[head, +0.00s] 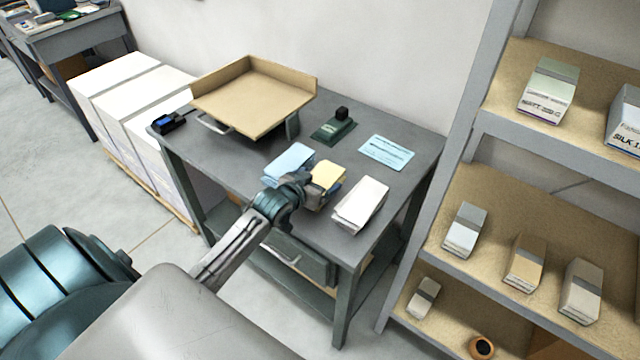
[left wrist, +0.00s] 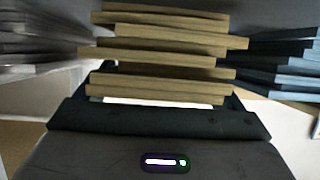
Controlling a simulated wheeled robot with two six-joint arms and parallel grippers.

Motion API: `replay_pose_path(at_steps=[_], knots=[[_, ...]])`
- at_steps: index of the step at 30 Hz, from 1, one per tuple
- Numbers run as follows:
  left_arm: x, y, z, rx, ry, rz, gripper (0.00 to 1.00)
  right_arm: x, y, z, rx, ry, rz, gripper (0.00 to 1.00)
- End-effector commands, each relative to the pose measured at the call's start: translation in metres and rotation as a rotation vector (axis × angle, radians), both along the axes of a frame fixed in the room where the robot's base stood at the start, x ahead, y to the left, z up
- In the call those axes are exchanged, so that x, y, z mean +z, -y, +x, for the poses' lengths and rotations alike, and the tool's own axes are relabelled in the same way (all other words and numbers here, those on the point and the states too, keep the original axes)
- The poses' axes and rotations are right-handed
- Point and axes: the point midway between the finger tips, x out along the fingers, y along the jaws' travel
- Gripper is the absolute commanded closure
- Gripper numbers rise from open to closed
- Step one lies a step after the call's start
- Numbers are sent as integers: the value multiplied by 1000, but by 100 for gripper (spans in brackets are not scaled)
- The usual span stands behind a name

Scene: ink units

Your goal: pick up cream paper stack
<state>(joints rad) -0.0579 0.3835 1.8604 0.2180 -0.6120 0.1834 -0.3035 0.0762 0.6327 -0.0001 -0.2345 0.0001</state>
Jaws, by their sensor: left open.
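The cream paper stack (head: 328,174) lies on the grey table (head: 225,160), between the light blue stack (head: 289,164) and the white stack (head: 361,204). My left gripper (head: 322,192) is at the cream stack's near side and hides part of it. In the left wrist view the cream stack (left wrist: 165,55) fills the middle, its layers slightly uneven, directly ahead of the open gripper (left wrist: 160,98). The fingers seem to lie at either side of its near end; I cannot tell if they touch it. My right gripper is not in view.
A tan tray (head: 250,95) on a stand, a green stamp-like object (head: 334,128) and a blue card (head: 387,152) are further back on the table. A shelf (head: 470,225) with several small packs stands at the right. White boxes (head: 140,100) sit on a pallet at the left.

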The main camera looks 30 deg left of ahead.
Motion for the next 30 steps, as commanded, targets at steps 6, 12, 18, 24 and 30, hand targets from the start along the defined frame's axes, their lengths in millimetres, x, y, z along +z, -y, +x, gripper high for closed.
replay_pose_path(at_steps=[6,12,18,24,30], knots=[[0,0,0,0,0,0,48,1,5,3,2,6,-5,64],[1,0,0,0,2,0,72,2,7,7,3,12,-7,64],[4,0,0,0,3,0,72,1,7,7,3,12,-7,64],[35,0,0,-2,6,3,72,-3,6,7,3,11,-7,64],[75,0,0,-2,6,1,72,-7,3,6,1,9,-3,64]])
